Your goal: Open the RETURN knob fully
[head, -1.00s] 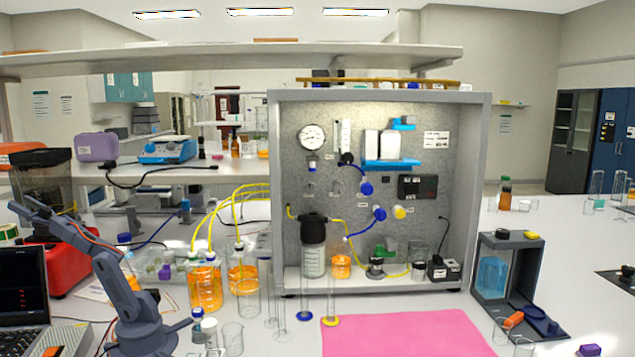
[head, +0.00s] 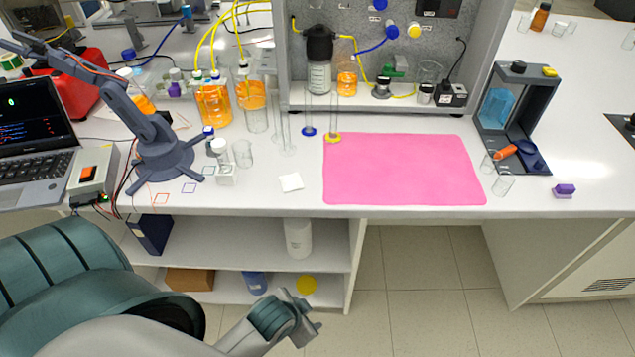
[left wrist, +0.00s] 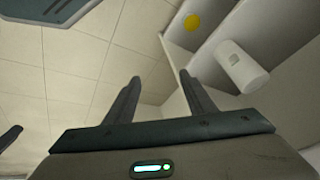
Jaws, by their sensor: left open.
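At the top of the head view the rig's back panel (head: 345,22) carries a blue knob (head: 392,32), a yellow knob (head: 413,30) beside it, and another blue knob (head: 380,4) cut by the frame's top edge. Their labels are too small to read, so I cannot tell which is RETURN. My left gripper (head: 303,312) is low in front of the bench, below its top and far from the knobs. In the left wrist view its two fingers (left wrist: 158,82) stand apart with nothing between them. My right gripper is not in view.
A pink mat (head: 400,170) lies clear before the rig. Glass cylinders with a blue base (head: 309,131) and a yellow base (head: 332,138) stand at its left. A small dark robot arm (head: 150,130) and orange bottles (head: 214,105) are further left. The shelf (head: 240,257) is near my gripper.

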